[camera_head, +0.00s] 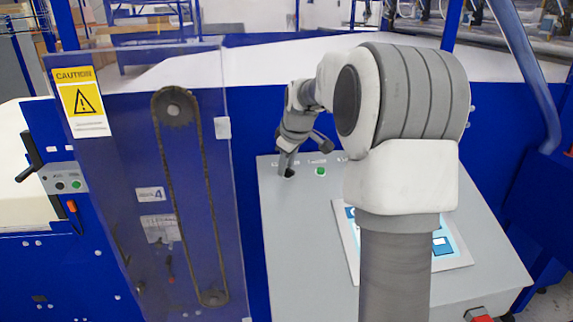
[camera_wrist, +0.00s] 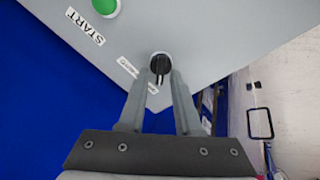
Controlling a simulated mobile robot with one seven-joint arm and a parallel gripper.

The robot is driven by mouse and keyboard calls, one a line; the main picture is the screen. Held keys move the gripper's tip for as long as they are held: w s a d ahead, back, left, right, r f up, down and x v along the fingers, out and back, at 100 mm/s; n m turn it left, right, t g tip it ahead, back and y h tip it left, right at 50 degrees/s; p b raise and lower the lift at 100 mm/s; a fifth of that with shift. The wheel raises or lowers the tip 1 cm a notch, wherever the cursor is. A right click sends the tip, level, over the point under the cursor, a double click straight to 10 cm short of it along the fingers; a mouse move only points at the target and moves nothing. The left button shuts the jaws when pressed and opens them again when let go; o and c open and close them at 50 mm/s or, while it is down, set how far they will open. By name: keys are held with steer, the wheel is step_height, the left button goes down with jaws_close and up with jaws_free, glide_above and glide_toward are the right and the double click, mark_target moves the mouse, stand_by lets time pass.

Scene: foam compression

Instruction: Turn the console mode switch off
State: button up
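The mode switch is a small black knob (camera_wrist: 160,66) on the grey console. In the wrist view it shows between and just beyond the fingertips of my gripper (camera_wrist: 163,78). The fingers stand apart, one on each side of the knob. I cannot tell whether they touch it. In the head view the dark switch (camera_head: 289,174) is at the console's upper left, largely hidden by my gripper (camera_head: 286,168), which comes down onto it from above. The knob's exact setting is too small to read.
A green START button (camera_head: 320,171) sits to the right of the switch; it also shows in the wrist view (camera_wrist: 105,6). The sloped grey console (camera_head: 300,240) bears a screen panel (camera_head: 458,254) and a red button (camera_head: 480,315). A guarded chain drive (camera_head: 176,110) stands left.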

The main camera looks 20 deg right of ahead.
steer(key=shift+o, duration=0.5)
steer(key=shift+r, duration=0.1)
steer(key=d+v, duration=0.1)
steer(key=v, duration=1.6)
steer(key=shift+a+r, duration=0.2)
steer(key=shift+a, duration=0.25)
steer(key=shift+s, duration=0.1)
